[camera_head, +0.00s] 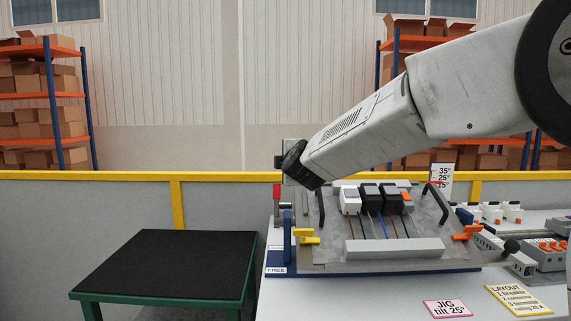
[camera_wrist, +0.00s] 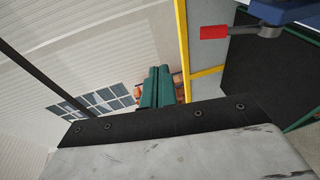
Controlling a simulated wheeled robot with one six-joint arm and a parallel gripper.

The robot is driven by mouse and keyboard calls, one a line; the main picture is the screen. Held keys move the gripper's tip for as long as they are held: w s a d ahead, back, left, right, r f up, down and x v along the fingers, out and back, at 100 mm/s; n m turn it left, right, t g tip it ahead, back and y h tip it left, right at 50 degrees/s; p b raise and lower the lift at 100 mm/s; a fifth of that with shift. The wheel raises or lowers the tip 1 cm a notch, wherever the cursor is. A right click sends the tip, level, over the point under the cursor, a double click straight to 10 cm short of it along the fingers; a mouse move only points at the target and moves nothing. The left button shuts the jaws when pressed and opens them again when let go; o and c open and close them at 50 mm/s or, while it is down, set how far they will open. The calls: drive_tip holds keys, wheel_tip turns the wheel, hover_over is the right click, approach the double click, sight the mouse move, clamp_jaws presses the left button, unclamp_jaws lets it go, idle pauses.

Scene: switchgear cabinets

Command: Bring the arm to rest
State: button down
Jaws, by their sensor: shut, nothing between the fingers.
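My arm (camera_head: 375,125) reaches in from the upper right of the head view and slopes down to the left. Its dark wrist end (camera_head: 293,165) is over the back left of the tilted jig plate. My gripper (camera_wrist: 158,70) shows in the wrist view as two dark green fingers side by side, shut and empty. They point toward the wall and windows, clear of any object. In the head view the fingers cannot be made out.
The jig plate (camera_head: 345,255) holds several small devices with wires on the white bench (camera_head: 390,295). A red-handled lever (camera_wrist: 214,32) is near the wrist camera. A black-topped green table (camera_head: 165,265) stands left. A yellow-railed barrier (camera_head: 130,176) runs behind.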

drive_tip(key=s+a+f+m+g+y, duration=0.35)
drive_tip(key=s+f+g, duration=0.2)
drive_tip(key=f, duration=0.35)
drive_tip(key=s+d+f+m+g, duration=0.3)
drive_tip(key=s+f+m, duration=0.1)
drive_tip(key=s, duration=0.6)
drive_tip(key=s+d+f+m+g+h, duration=0.1)
drive_tip(key=s+d+m+g, duration=0.1)
drive_tip(key=s+d, duration=0.4)
drive_tip(key=s+d+f+m+g+h, duration=0.1)
drive_tip(key=s+d+m, duration=0.4)
drive_tip(key=s, duration=1.2)
drive_tip(key=s+d+f+m+g+h, duration=0.1)
drive_tip(key=s+d+m+g+h, duration=0.2)
drive_tip(key=s+d, duration=0.5)
drive_tip(key=shift+s+d+f+m, duration=0.35)
drive_tip(key=shift+s+m, duration=0.3)
drive_tip(key=shift+s, duration=1.2)
drive_tip(key=shift+a+g, duration=0.1)
drive_tip(key=shift+g, duration=0.15)
